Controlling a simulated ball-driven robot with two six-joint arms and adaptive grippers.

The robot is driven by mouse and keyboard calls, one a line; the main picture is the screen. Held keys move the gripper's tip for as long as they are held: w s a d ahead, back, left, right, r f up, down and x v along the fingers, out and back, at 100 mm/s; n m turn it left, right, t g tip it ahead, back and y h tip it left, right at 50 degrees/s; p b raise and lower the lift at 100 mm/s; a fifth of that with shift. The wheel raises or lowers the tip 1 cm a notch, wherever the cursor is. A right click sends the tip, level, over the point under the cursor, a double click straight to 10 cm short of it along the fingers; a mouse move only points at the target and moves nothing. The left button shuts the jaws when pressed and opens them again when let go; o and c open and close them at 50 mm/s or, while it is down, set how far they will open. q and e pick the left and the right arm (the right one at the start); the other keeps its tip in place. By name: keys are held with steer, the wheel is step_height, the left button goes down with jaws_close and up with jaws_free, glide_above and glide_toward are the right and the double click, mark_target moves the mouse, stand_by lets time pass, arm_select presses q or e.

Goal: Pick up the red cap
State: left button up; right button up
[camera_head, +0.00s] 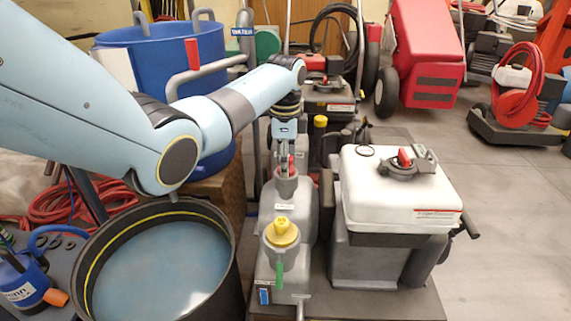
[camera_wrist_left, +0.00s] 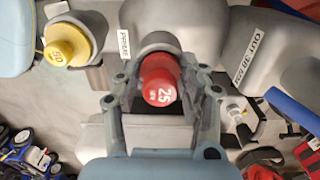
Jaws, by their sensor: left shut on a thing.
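The red cap (camera_wrist_left: 160,82), marked 25, sits between the fingers of my left gripper (camera_wrist_left: 162,98) in the left wrist view. The gripper is shut on it. In the head view my left gripper (camera_head: 284,152) reaches down from above to the red cap (camera_head: 292,168), which is partly hidden by the fingers. The cap is at the round neck (camera_head: 286,187) of a grey unit in the middle of the row. I cannot tell whether it is seated or lifted. My right gripper is not in view.
A yellow cap (camera_head: 282,232) is on the nearer grey unit, with a green lever (camera_head: 279,275). A white-topped machine (camera_head: 400,195) stands close on the right. A black tub of water (camera_head: 160,270) and a blue barrel (camera_head: 165,60) are on the left. Open floor lies right.

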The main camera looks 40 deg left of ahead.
arm_select(q)
step_height(320, 180, up, 5)
steer(key=shift+w+f+p, duration=0.1)
steer(key=shift+p, duration=1.05)
steer(key=s+d+r+p, duration=0.1)
steer(key=d+r+p, duration=0.3)
steer(key=d, duration=0.7)
steer(key=shift+d+r, duration=0.35)
steer(key=shift+r, duration=0.6)
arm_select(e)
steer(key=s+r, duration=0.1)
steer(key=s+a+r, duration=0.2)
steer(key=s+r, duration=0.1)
arm_select(q)
steer(key=shift+s, duration=0.15)
